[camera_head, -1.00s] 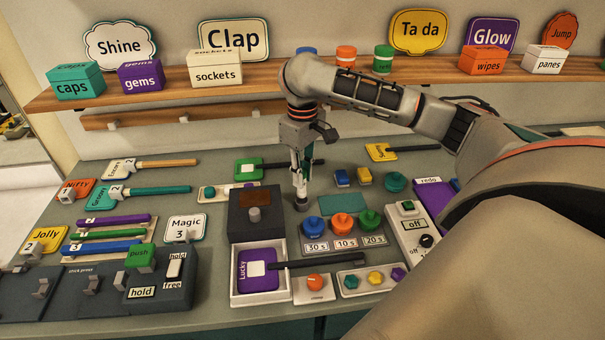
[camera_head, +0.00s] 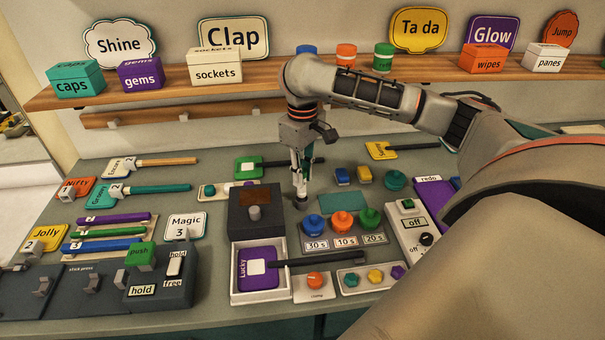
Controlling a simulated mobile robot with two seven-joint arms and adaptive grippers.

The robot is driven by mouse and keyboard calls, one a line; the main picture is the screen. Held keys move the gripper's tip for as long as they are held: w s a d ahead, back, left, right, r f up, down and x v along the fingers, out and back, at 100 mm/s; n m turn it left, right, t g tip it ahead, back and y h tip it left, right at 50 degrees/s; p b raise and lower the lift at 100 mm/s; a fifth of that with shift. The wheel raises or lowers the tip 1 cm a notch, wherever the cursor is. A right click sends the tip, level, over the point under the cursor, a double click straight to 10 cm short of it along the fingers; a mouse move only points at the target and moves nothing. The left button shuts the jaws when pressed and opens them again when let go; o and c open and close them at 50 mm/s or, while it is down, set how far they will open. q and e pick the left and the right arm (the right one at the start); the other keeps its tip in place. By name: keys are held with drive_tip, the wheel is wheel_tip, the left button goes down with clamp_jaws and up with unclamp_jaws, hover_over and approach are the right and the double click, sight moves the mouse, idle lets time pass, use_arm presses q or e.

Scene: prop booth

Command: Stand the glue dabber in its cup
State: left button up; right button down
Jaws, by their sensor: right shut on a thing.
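My right gripper (camera_head: 301,188) points straight down behind the buttons, at the right of the dark box. It is shut on a slim thing, which I take for the glue dabber; the fingers hide most of it. A small, dark, round cup (camera_head: 300,204) shows directly below the fingertips, at the box's right edge. The dabber appears upright over the cup. I cannot tell whether its lower end is inside the cup or just above it. My left gripper is not in view.
The dark box with a grey knob (camera_head: 254,213) stands close at the left. Blue, orange and green buttons (camera_head: 342,222) stand at the right front. An open white tray (camera_head: 262,297) with a purple Lucky card is in front. A shelf (camera_head: 270,88) runs behind.

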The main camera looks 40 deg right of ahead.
sight(303, 191)
drive_tip(key=shift+f, duration=0.2)
drive_tip(key=shift+f, duration=0.7)
drive_tip(key=shift+f, duration=1)
idle(2.2)
drive_tip(key=c, duration=1.8)
unclamp_jaws()
drive_tip(key=shift+c, duration=0.2)
drive_tip(key=shift+o, duration=0.8)
drive_tip(key=shift+r, duration=4)
